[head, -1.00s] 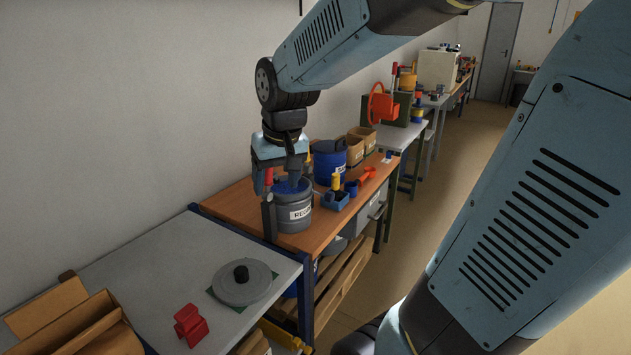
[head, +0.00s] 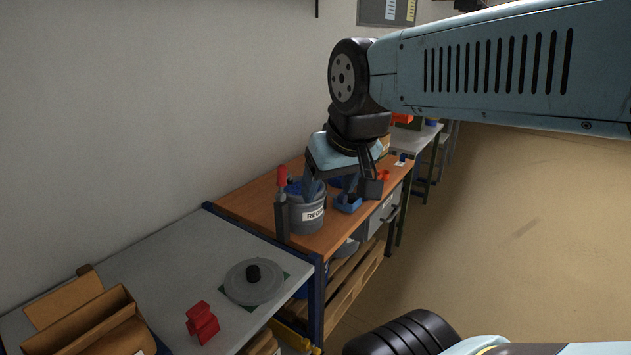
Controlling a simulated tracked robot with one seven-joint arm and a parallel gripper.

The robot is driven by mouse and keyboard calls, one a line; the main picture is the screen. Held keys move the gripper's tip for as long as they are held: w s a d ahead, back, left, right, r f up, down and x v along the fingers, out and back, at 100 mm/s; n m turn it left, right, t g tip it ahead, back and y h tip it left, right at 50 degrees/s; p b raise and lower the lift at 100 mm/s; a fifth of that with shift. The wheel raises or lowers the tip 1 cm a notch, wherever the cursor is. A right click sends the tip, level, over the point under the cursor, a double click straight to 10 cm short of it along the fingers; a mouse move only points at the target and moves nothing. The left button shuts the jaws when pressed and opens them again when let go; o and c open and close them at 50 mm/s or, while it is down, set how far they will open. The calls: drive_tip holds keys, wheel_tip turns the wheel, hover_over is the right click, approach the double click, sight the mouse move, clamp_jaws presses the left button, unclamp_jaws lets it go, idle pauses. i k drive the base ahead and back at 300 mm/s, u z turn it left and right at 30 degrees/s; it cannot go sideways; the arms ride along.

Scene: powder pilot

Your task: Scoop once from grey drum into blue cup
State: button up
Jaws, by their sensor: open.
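The grey drum (head: 308,218) stands open on the wooden bench, its label partly readable. Something blue (head: 293,187) shows at its mouth; I cannot tell what it is. My gripper (head: 341,190) is open and tilted, with its fingers apart. In the picture its left finger overlaps the drum's rim and its right finger is over the small blue tray (head: 348,205). I see nothing held between the fingers. An orange-red piece (head: 384,175) shows just right of the gripper. I cannot make out the blue cup; the gripper covers much of that area.
A round grey lid (head: 250,285) with a black knob lies on the grey table (head: 175,270). A red object (head: 202,323) and cardboard box (head: 95,325) are nearer. The table's middle is clear.

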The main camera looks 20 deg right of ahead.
sight(383, 175)
drive_tip(key=z, duration=0.9)
